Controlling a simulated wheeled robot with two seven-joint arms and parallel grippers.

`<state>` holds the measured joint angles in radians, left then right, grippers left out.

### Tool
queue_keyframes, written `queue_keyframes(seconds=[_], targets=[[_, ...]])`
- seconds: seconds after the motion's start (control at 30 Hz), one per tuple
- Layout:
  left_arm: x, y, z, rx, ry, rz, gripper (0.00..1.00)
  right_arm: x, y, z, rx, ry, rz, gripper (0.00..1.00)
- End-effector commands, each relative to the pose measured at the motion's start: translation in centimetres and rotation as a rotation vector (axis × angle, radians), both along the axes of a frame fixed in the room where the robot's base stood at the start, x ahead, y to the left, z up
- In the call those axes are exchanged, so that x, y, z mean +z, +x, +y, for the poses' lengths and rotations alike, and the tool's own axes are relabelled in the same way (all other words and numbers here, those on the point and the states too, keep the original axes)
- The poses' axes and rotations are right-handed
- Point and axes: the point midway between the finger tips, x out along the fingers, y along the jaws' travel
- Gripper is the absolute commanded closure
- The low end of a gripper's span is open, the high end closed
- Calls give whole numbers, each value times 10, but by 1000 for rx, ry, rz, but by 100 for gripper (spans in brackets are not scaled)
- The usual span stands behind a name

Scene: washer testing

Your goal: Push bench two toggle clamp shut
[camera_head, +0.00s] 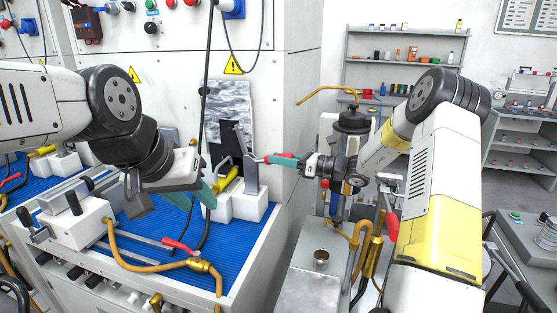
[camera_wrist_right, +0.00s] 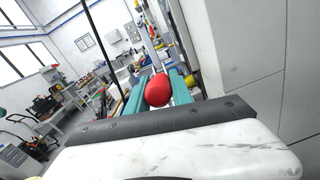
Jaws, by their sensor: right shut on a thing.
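The toggle clamp stands at the bench's right end in the head view, on a white block (camera_head: 250,205) with an upright metal plate (camera_head: 251,174). A red handle end (camera_head: 262,160) reaches from it to my right gripper (camera_head: 281,160). In the right wrist view the rounded red grip (camera_wrist_right: 159,91) sits between the teal fingers of my right gripper (camera_wrist_right: 157,88), which is shut on it. A yellow handle (camera_head: 228,180) slants up beside the plate. My left gripper (camera_head: 203,195) hangs over the blue mat, left of the yellow handle; its finger gap cannot be made out.
The blue ribbed mat (camera_head: 235,245) has free room at the front. A black cable (camera_head: 207,90) hangs near my left gripper. A metal pedestal (camera_head: 310,275) stands right.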

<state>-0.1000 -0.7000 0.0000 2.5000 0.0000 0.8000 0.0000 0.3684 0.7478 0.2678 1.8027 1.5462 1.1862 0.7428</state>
Motion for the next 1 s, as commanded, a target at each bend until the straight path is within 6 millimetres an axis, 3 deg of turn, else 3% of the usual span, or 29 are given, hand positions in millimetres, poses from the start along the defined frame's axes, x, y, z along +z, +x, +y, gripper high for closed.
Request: queue_keyframes(seconds=[0.57, 1.0], targets=[[0, 0, 0, 0, 0, 0, 64, 4, 1, 0, -1, -29, 7, 100], [0, 0, 0, 0, 0, 0, 64, 31, 5, 12, -2, -316, 91, 100]])
